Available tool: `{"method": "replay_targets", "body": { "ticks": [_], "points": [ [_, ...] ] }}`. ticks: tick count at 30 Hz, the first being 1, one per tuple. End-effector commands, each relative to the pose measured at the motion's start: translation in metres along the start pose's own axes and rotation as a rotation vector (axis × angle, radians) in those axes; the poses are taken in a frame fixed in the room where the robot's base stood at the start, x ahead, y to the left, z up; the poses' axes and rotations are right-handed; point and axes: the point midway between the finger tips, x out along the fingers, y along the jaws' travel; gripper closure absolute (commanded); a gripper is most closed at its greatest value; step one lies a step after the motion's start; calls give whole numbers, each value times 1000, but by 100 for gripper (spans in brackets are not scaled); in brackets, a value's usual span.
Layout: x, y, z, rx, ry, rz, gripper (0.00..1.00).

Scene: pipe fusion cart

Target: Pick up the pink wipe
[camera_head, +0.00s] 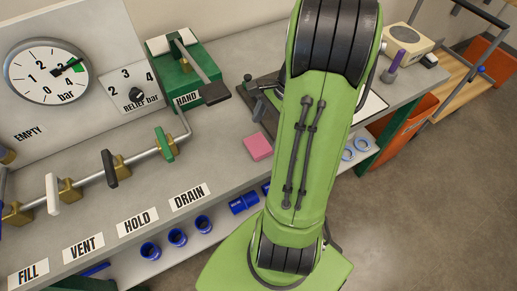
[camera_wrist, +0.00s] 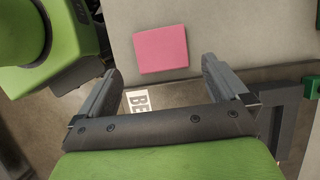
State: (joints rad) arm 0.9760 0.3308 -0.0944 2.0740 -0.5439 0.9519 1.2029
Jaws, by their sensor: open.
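The pink wipe (camera_head: 258,147) is a flat square lying on the grey bench top (camera_head: 225,160), just left of my green arm in the head view. In the wrist view the pink wipe (camera_wrist: 161,49) lies flat on the grey surface, beyond my fingertips. My gripper (camera_wrist: 158,72) is open and empty, with its two grey fingers spread apart. The wipe lies between and ahead of the fingers in that picture, and I see no contact. In the head view my gripper is hidden behind my arm.
A green hand pump (camera_head: 185,75) with a dark lever stands behind the wipe. A pipe with valves (camera_head: 110,168) runs along the left. Blue fittings (camera_head: 177,237) sit on a lower shelf. A purple marker (camera_head: 393,66) and a beige device (camera_head: 408,42) stand at the far right.

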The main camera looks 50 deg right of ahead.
Motion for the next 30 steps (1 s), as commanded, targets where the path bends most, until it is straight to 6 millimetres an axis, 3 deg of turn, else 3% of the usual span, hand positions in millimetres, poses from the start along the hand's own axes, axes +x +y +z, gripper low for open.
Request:
{"method": "replay_targets", "body": {
  "ticks": [3, 6, 14, 24, 30],
  "points": [
    [29, -1, 1, -3, -2, 3, 0],
    [43, -1, 2, -3, -2, 2, 0],
    [45, -1, 2, -2, 0, 2, 0],
    [44, -1, 3, -3, 0, 1, 50],
    [43, -1, 3, -3, 1, 0, 50]
  ]
}}
